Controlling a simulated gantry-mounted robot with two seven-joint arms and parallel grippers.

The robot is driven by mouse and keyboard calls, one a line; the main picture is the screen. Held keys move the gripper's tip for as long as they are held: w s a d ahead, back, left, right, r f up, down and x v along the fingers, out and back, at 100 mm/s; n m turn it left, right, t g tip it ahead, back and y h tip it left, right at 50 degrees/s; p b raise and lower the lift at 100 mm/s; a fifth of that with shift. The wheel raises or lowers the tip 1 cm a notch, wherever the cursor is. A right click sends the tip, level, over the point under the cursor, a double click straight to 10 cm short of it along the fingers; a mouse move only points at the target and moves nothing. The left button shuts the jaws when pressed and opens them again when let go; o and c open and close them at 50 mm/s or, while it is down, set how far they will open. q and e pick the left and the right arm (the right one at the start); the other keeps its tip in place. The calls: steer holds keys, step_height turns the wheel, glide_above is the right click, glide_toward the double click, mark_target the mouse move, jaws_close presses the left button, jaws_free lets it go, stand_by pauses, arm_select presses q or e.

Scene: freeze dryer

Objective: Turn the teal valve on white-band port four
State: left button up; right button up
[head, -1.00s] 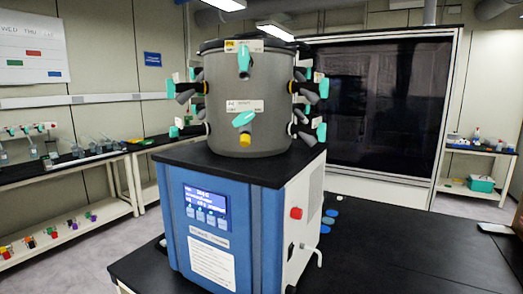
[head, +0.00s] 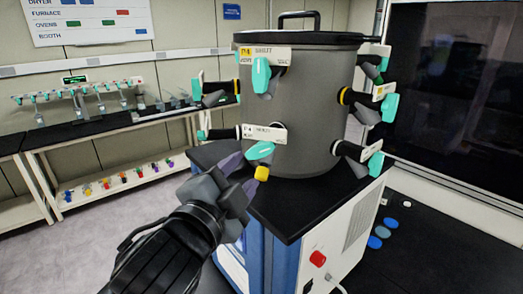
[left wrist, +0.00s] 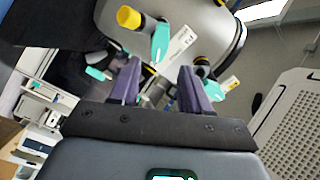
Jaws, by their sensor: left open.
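The grey drum (head: 310,100) carries several side ports with teal valves. A front lower port has a white label (head: 264,133) that appears to read P4, a teal valve handle (head: 261,150) lying tilted and a yellow cap (head: 262,173). Above it, a label with a yellow patch (head: 263,55) marks another port with a teal valve (head: 261,76). My left gripper (head: 240,174) is open and empty, just left of the lower port. In the left wrist view, a teal handle (left wrist: 161,40) and yellow cap (left wrist: 129,17) lie beyond the open fingers (left wrist: 160,82). My right gripper is not in view.
Other teal valves (head: 391,107) and black port stubs stick out around the drum. The drum stands on a black-topped blue and white cabinet (head: 335,225). A shelf bench (head: 110,130) stands at the left.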

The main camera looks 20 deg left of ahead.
mark_target(259, 153)
arm_select(q)
steer(key=w, duration=0.8)
steer(key=shift+w, duration=0.15)
jaws_close()
